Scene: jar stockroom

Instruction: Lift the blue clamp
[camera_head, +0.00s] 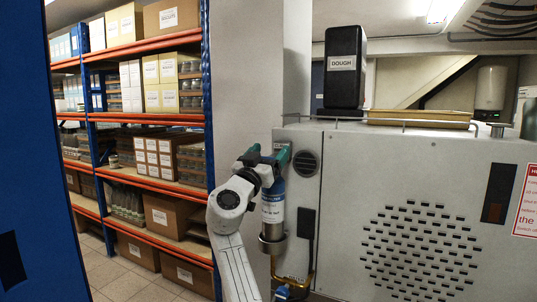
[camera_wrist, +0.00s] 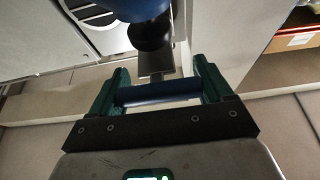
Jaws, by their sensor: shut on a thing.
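The blue clamp shows in the wrist view as a dark blue bar (camera_wrist: 160,92) lying across between the two green fingers. My gripper (camera_wrist: 156,86) is shut on it, one finger at each end. In the head view my gripper (camera_head: 268,158) is at the top of a blue bottle (camera_head: 272,190) with a white label, against the grey cabinet's left side. Only a small bit of blue shows there by the fingers; the rest of the clamp is hidden. I cannot tell whether the clamp touches the bottle.
A grey cabinet (camera_head: 390,170) with a vent fills the right. A black box labelled DOUGH (camera_head: 344,90) stands on top. Orange-and-blue shelves (camera_head: 140,121) with boxes and jars stand at the left. A blue panel (camera_head: 45,150) is at the near left. Floor shows between.

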